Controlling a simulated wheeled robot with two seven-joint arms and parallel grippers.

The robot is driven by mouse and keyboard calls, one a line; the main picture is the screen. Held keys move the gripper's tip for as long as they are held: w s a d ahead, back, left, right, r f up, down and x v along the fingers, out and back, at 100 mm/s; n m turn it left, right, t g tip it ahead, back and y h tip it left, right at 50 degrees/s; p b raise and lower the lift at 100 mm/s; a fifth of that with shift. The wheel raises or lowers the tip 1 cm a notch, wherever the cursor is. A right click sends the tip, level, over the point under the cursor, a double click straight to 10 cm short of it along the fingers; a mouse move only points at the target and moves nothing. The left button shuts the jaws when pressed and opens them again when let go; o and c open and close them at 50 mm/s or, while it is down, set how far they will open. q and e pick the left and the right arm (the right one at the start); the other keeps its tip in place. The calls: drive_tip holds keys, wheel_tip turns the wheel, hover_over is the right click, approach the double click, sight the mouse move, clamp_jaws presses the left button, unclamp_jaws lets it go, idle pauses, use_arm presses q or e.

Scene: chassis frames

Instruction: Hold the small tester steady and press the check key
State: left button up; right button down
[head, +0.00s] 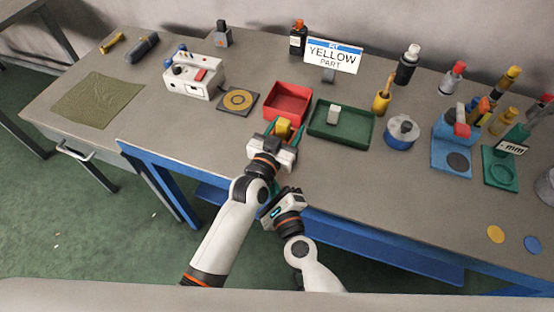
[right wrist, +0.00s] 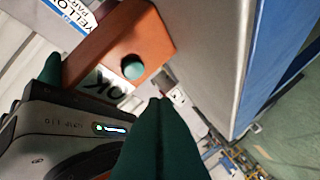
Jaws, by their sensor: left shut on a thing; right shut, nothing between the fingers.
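The small tester (head: 283,129) shows in the head view as an orange-yellow block between the fingers of my left gripper (head: 284,133), near the table's front edge. In the right wrist view the tester (right wrist: 115,45) is an orange-brown block with a round green key (right wrist: 133,67) and a white panel (right wrist: 108,84) reading "OK". My left gripper is shut on it. My right gripper (right wrist: 158,101) is shut and empty. Its green fingertips appear beside the tester's lower edge, off the key; I cannot tell the gap. In the head view my left arm partly hides them.
A red tray (head: 288,102) and a green tray (head: 342,121) holding a light block stand behind the grippers. A white device (head: 194,76) stands left, bottles and holders right. A "YELLOW PART" sign (head: 333,56) stands behind.

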drive_tip(key=shift+s+a, duration=0.3)
drive_tip(key=shift+s, duration=0.35)
drive_tip(key=shift+s+a, duration=0.25)
drive_tip(key=shift+s, duration=0.35)
use_arm(q)
drive_tip(key=o, duration=1.2)
drive_tip(key=shift+s, duration=0.1)
drive_tip(key=v, duration=0.8)
drive_tip(key=shift+d, duration=0.1)
use_arm(e)
drive_tip(key=shift+w+d, duration=0.1)
use_arm(q)
drive_tip(key=shift+d+f, duration=0.1)
drive_tip(key=shift+d, duration=0.05)
use_arm(e)
drive_tip(key=shift+w, duration=0.1)
